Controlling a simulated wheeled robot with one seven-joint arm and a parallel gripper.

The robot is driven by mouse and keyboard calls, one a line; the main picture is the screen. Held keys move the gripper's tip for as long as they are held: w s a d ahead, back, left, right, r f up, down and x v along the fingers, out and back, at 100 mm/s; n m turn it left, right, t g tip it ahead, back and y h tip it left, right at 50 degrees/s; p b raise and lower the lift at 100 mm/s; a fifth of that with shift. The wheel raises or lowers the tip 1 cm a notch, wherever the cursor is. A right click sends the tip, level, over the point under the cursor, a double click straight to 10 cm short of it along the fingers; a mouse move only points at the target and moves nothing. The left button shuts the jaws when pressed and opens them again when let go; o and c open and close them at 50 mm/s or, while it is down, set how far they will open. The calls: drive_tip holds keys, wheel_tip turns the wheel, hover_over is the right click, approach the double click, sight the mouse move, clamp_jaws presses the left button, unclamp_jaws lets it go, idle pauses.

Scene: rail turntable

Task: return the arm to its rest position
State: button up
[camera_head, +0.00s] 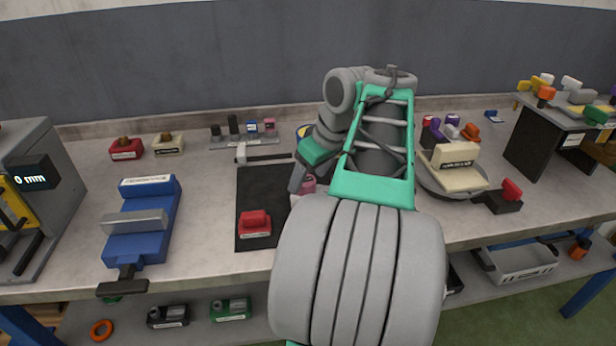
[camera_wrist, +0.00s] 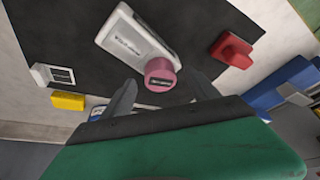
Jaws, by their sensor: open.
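My gripper (camera_wrist: 163,92) shows in the wrist view with its two dark fingers apart and nothing between them. A pale labelled block (camera_wrist: 130,38) with a pink round knob (camera_wrist: 159,76) lies just beyond the fingertips. In the head view my arm stretches forward over the bench and hides much of its middle. There my gripper (camera_head: 298,178) points down beside the black mat, partly hidden by my arm. The pink knob (camera_head: 308,185) shows just beside it.
A red block (camera_head: 254,222) sits on the black mat (camera_head: 262,190). A blue vise (camera_head: 145,215) and a grey machine (camera_head: 50,190) stand left. A round turntable (camera_head: 440,190) with a cream block (camera_head: 458,168) and a loaded raised stand (camera_head: 540,140) stand right.

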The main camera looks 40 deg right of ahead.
drive_tip(key=p+v, duration=0.3)
drive_tip(key=v, duration=0.3)
drive_tip(key=shift+g+y, duration=0.3)
drive_tip(key=shift+y, duration=0.1)
drive_tip(key=w+a+p, duration=0.1)
drive_tip(key=a, duration=0.4)
drive_tip(key=w+a+p, duration=0.2)
drive_tip(key=a, duration=0.4)
drive_tip(key=w+a+p, duration=0.1)
drive_tip(key=w+a, duration=0.1)
drive_tip(key=a, duration=0.3)
drive_tip(key=shift+w+a+f, duration=0.15)
drive_tip(key=shift+a+f, duration=0.1)
drive_tip(key=shift+a, duration=0.1)
drive_tip(key=s+a+f+h+p, duration=0.1)
drive_tip(key=s+a+f+p, duration=0.3)
drive_tip(key=a, duration=0.7)
drive_tip(key=shift+s+f+g, duration=0.4)
drive_tip(key=shift+s+f, duration=0.6)
drive_tip(key=shift+s, duration=0.45)
